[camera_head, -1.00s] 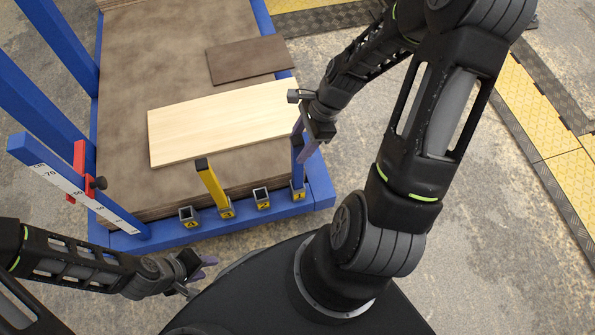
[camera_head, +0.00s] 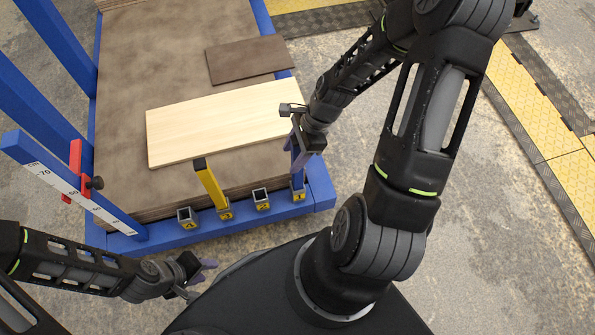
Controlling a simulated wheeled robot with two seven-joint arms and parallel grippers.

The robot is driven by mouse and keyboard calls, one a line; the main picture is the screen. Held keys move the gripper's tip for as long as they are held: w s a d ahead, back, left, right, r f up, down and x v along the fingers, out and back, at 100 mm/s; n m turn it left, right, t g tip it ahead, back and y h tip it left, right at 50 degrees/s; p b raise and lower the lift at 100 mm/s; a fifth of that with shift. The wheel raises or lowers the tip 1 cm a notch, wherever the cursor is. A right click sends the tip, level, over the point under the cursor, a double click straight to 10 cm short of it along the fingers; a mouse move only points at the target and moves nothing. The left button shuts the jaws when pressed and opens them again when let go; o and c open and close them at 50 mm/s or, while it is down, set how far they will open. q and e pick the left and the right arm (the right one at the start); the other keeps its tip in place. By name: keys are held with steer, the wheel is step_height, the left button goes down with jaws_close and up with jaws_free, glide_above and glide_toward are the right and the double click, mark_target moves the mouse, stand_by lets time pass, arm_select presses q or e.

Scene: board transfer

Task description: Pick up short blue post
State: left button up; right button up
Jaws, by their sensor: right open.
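The short blue post (camera_head: 298,180) stands upright in the socket marked 1 at the right end of the blue frame's front edge. My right gripper (camera_head: 298,146) is open at the post's upper part. Its fingers and the post overlap in the picture, so I cannot tell whether they touch; the post's top is partly hidden. My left gripper (camera_head: 202,276) is low at the front, apart from the frame, and looks open and empty.
A yellow post (camera_head: 209,184) stands in a socket left of the blue one; two other sockets are empty. A light board (camera_head: 220,122) and a dark board (camera_head: 248,60) lie on the large brown board stack (camera_head: 150,60). A ruler post (camera_head: 75,186) stands at left.

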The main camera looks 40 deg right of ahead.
jaws_close()
stand_by(0.6)
stand_by(0.8)
